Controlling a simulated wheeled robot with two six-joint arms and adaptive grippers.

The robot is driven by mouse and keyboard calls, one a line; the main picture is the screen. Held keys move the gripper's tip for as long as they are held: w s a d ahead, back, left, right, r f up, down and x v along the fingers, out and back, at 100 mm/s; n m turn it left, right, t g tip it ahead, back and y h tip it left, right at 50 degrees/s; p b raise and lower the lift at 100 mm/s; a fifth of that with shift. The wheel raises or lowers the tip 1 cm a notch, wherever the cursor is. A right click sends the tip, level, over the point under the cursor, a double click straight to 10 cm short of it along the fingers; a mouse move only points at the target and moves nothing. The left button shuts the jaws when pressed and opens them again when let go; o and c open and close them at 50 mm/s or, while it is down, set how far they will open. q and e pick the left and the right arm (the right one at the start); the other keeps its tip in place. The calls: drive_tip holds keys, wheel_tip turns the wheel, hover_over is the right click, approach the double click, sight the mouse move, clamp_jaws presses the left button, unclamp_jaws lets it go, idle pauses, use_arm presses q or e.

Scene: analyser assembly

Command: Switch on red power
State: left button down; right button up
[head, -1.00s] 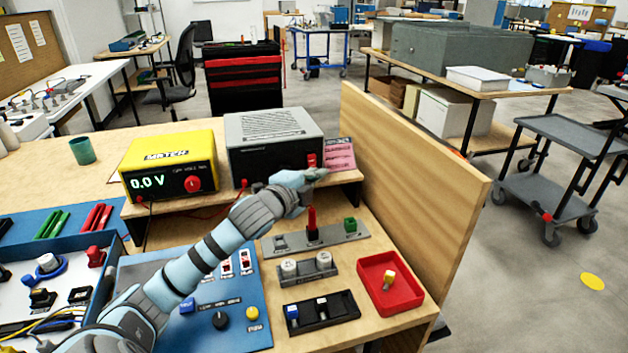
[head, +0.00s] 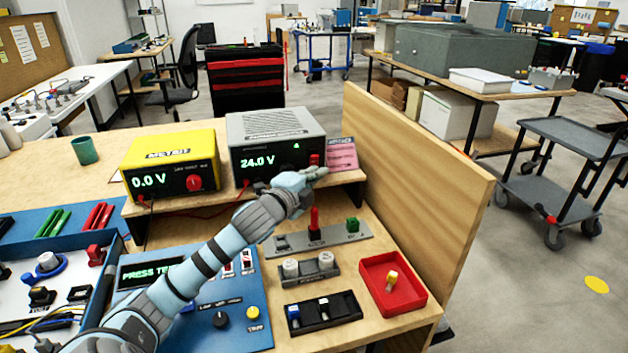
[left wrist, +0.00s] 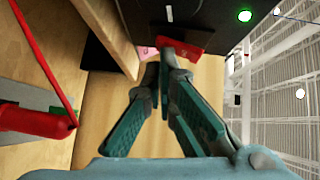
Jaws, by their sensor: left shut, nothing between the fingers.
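The grey power supply (head: 276,140) stands on the raised shelf, its display lit at 24.0 V with a small green lamp on. Its red power switch (head: 314,160) is at the right end of the front face. In the left wrist view the red switch (left wrist: 181,45) is just beyond the fingertips. My left gripper (head: 318,174) is shut and empty, its tips just in front of and below the switch; I cannot tell whether they touch it. In the left wrist view the gripper (left wrist: 163,56) has its fingertips together. My right gripper is not in view.
A yellow supply (head: 172,163) showing 0.0 V stands to the left. A pink note (head: 342,154) is beside the switch, near the wooden side panel (head: 415,190). Below are a red tray (head: 420,300), a black tray (head: 345,318) and a blue control panel (head: 235,325).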

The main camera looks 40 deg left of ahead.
use_arm(q)
drive_tip(key=s+d+f+p, duration=0.1)
drive_tip(key=s+d, duration=0.1)
drive_tip(key=s, duration=0.4)
drive_tip(key=s+d+f+p, duration=0.1)
drive_tip(key=s+d+p, duration=0.1)
drive_tip(key=s, duration=0.4)
drive_tip(key=shift+d+f, duration=0.25)
drive_tip(key=shift+d, duration=0.15)
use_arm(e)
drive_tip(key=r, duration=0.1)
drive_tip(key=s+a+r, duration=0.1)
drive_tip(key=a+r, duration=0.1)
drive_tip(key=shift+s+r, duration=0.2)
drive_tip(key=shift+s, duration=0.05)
use_arm(q)
drive_tip(key=shift+p, duration=0.3)
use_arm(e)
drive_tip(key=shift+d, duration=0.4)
